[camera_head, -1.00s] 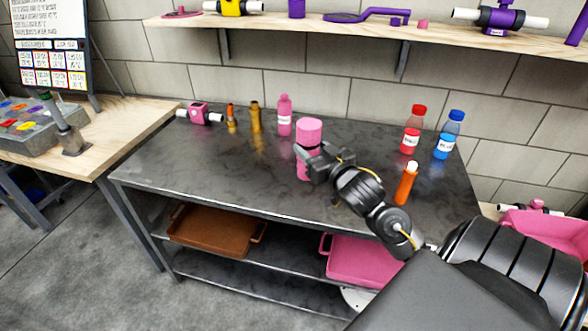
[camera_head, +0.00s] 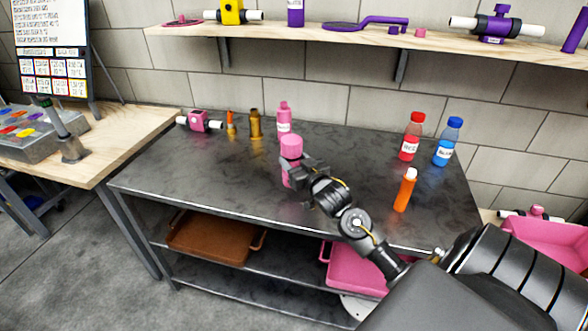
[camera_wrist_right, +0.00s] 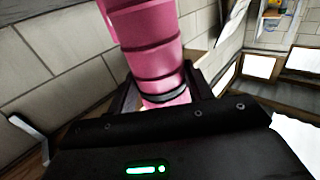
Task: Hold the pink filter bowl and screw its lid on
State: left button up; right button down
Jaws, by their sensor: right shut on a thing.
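The pink filter bowl (camera_head: 291,150) stands upright at the middle of the dark table, with a wider pink top part; whether that top is the lid I cannot tell. My right gripper (camera_head: 296,172) is shut around its lower part. In the right wrist view the ribbed pink body (camera_wrist_right: 145,45) rises between the two fingers of my right gripper (camera_wrist_right: 165,92). The gripper hides part of the bowl's lower side. My left gripper is not in view.
A pink bottle (camera_head: 284,120) stands close behind the bowl. A pink valve piece (camera_head: 200,121) and brass parts (camera_head: 255,124) are further left. Red (camera_head: 411,137) and blue (camera_head: 448,142) bottles and an orange tube (camera_head: 405,190) stand right. The table's front left is clear.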

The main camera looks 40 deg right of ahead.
jog(key=shift+f, duration=1.6)
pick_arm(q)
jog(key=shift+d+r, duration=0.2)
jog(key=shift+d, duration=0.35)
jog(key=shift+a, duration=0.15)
pick_arm(e)
jog(key=shift+f, duration=0.15)
jog(key=c, duration=0.9)
grip_release()
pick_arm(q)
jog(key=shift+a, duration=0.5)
pick_arm(e)
jog(key=o, duration=0.3)
